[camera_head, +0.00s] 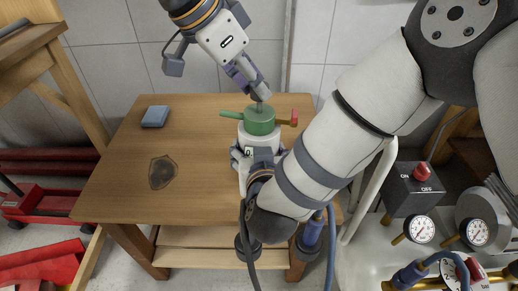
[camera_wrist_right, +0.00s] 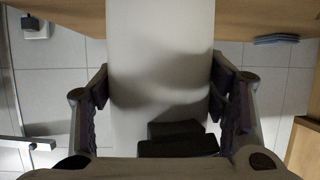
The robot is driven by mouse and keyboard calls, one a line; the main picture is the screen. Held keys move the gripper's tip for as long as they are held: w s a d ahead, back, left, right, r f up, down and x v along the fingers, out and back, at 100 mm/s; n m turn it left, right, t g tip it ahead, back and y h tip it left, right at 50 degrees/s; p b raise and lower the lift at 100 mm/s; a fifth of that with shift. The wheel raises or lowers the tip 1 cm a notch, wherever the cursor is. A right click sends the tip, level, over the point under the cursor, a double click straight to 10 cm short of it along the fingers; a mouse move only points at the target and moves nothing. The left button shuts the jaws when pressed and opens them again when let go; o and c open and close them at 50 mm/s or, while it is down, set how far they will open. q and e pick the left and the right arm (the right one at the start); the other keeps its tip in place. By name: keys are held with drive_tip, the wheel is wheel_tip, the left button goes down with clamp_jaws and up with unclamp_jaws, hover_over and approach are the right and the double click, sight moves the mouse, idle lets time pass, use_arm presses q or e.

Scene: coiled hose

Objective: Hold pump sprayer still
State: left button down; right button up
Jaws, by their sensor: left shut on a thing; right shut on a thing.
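The pump sprayer has a green top (camera_head: 259,121) with a green spout to the left, a red lever to the right and a white body (camera_head: 243,140). It stands upright on the wooden table (camera_head: 120,190). My left gripper (camera_head: 261,94) comes down from above and is shut on the rod at the top of the sprayer. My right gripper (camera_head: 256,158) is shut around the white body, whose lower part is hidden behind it. In the right wrist view the white body (camera_wrist_right: 160,50) fills the space between the two fingers.
Red tool cases (camera_head: 45,205) are on the floor at left. A switch box (camera_head: 412,188) and gauges (camera_head: 420,229) are at right. The table's left half is mostly clear.

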use_arm(q)
drive_tip(key=shift+a+f, duration=0.1)
drive_tip(key=shift+f, duration=0.9)
drive_tip(key=c, duration=1.4)
unclamp_jaws()
drive_tip(key=shift+r, duration=0.1)
drive_tip(key=shift+o, duration=0.2)
drive_tip(key=shift+r, duration=3.55)
use_arm(e)
drive_tip(key=o, duration=1.7)
